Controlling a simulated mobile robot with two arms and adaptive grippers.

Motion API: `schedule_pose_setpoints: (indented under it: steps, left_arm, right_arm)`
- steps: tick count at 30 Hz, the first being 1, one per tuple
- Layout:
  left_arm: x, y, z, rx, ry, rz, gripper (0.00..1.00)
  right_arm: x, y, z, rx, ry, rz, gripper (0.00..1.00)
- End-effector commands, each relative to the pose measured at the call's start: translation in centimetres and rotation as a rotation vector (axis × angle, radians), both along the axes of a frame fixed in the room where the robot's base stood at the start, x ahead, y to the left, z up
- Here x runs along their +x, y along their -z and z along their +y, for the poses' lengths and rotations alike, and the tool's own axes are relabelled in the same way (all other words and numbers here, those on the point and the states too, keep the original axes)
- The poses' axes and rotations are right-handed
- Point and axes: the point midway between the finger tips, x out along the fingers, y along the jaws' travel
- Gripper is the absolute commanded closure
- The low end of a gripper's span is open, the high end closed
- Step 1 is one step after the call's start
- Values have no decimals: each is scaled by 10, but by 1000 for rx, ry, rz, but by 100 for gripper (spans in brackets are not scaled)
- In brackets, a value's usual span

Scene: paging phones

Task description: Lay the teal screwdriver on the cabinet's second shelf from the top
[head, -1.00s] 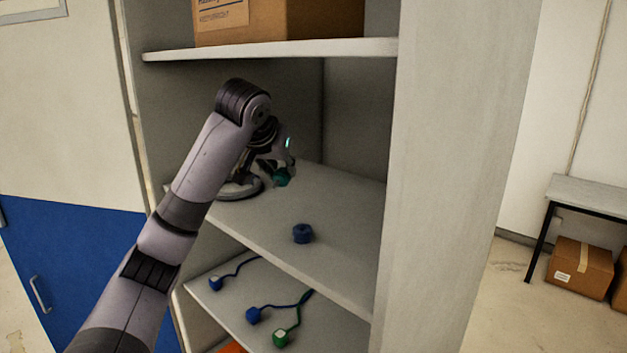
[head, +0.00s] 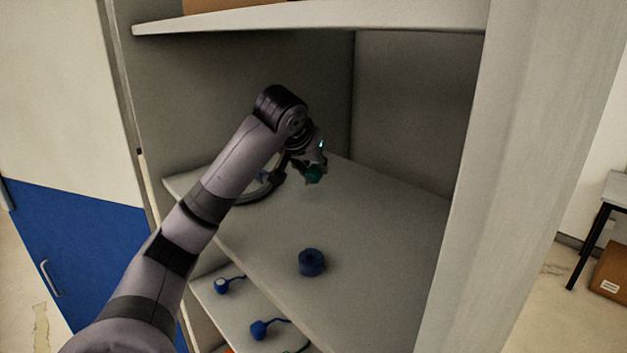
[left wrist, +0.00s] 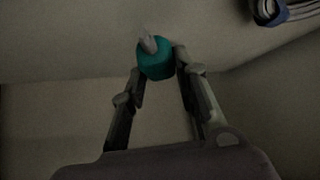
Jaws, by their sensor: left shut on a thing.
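My left gripper (head: 316,162) is inside the cabinet, over the back left part of a shelf (head: 375,225), the one below the shelf (head: 310,18) at the top of the head view. It is shut on the teal screwdriver (head: 314,174). In the left wrist view, the screwdriver (left wrist: 156,66) shows end-on between the fingertips, as a teal handle with a grey tip. Most of its length is hidden. I cannot tell whether it touches the shelf. My right gripper is in neither view.
A blue ring-shaped roll (head: 312,262) stands near the shelf's front edge. A dark curved thing (head: 268,192) lies at the left, partly behind my arm. Small blue corded items (head: 262,329) lie on the shelf below. The shelf's right half is clear.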

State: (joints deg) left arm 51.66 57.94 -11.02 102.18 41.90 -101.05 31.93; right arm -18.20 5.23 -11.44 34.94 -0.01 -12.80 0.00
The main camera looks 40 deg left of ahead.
Motion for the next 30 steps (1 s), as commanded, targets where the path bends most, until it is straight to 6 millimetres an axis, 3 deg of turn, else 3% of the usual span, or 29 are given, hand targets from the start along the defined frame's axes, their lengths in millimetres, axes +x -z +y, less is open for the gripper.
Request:
schedule_pose_setpoints:
  steps: [4, 8, 22, 23, 30]
  left_arm:
    - [-1, 14, 0, 0, 0, 3, 100]
    - [-1, 30, 0, 1, 1, 3, 100]
    - [0, 41, 0, -1, 1, 0, 100]
    - [0, 40, 0, -1, 1, 0, 71]
    - [0, 40, 0, -1, 1, 0, 55]
  right_arm:
    - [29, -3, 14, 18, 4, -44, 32]
    - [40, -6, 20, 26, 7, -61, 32]
    - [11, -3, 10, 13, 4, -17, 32]
    - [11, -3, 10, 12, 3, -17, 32]
    - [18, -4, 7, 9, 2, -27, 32]
